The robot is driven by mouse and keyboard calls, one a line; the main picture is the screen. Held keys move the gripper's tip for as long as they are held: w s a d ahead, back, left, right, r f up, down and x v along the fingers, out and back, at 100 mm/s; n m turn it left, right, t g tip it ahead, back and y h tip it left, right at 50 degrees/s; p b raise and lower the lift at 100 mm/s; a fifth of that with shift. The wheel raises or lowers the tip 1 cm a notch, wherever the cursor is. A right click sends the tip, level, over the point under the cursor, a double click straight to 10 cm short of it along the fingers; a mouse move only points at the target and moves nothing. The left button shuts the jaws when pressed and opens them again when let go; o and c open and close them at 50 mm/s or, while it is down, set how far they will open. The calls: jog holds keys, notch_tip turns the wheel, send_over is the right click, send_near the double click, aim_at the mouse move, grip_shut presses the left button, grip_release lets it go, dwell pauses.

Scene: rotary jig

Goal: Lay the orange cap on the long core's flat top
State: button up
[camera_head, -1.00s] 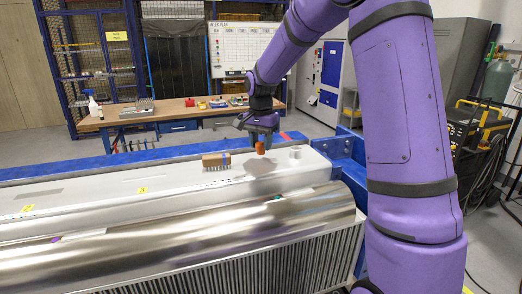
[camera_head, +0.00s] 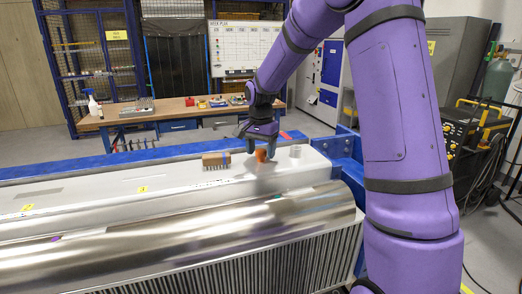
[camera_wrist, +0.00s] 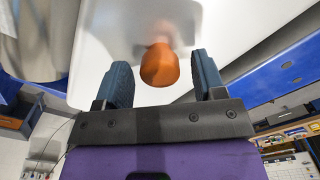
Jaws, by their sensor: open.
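The orange cap (camera_head: 261,155) rests on the pale flat top of the long core (camera_head: 100,189), near its right end. In the wrist view the orange cap (camera_wrist: 159,67) lies between the two blue fingers of my gripper (camera_wrist: 165,80), with a gap on each side. My gripper (camera_head: 262,146) is open and points down over the cap in the head view. A faint reflection or shadow of the cap shows on the pale surface beside it.
A brown block with pins (camera_head: 216,160) stands left of the cap, and a small pale cylinder (camera_head: 295,151) stands to its right. A blue bracket (camera_head: 346,155) rises at the core's right end. Yellow labels mark the top, which is otherwise mostly clear to the left.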

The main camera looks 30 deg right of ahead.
aim_at(261, 150)
notch_tip(261, 150, up, 12)
jog(key=s+a+r+n+t, duration=0.25)
jog(key=s+a+r, duration=0.2)
jog(key=s, duration=0.45)
jog(key=s+a+f+n+t, duration=0.1)
jog(key=s+n, duration=0.3)
jog(key=s, duration=0.8)
jog(key=s+a+f+n+t, duration=0.1)
jog(key=s+a+n+t, duration=0.1)
jog(key=s, duration=1)
jog(key=a+n, duration=0.1)
jog(key=n, duration=0.1)
jog(key=shift+s+n, duration=0.3)
jog(key=shift+n, duration=0.05)
